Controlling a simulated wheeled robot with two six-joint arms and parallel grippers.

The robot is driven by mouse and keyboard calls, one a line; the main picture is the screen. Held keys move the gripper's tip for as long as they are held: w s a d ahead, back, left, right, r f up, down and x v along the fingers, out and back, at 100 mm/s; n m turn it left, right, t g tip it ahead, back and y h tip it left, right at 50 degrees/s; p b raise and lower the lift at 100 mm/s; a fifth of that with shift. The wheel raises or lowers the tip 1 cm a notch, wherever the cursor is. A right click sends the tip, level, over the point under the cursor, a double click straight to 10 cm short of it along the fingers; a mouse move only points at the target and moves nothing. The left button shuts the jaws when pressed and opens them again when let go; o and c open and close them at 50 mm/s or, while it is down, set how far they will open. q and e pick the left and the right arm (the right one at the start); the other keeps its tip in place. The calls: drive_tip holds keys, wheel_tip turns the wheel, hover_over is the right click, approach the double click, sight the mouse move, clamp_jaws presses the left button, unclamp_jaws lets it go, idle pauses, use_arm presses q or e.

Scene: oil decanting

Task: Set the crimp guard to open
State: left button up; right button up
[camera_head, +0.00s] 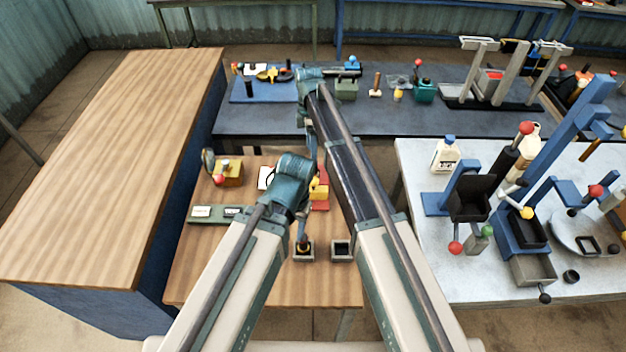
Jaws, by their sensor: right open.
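I cannot tell for certain which part is the crimp guard. A red and yellow fixture (321,188) on the small wooden table is partly hidden behind my arms. My right arm reaches over the table and bends down there. My right gripper (314,178) is open, small in view and close to this fixture; whether they touch is unclear. My left arm bends down over the same table, and its gripper (302,222) is mostly covered by its own wrist, so its jaws cannot be made out.
A yellow block device with a red knob (219,180) and a green tray (217,214) stand left on the small table. Two square holders (342,250) sit at its front. A white-topped bench (420,160) with a blue lever press (560,145) is right. The long wooden counter (110,170) is clear.

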drive_tip(key=b, duration=1.1)
hover_over(313, 188)
wheel_tip(313, 188, down, 12)
drive_tip(key=shift+s+r, duration=0.15)
drive_tip(key=shift+r, duration=0.05)
clamp_jaws()
idle(0.5)
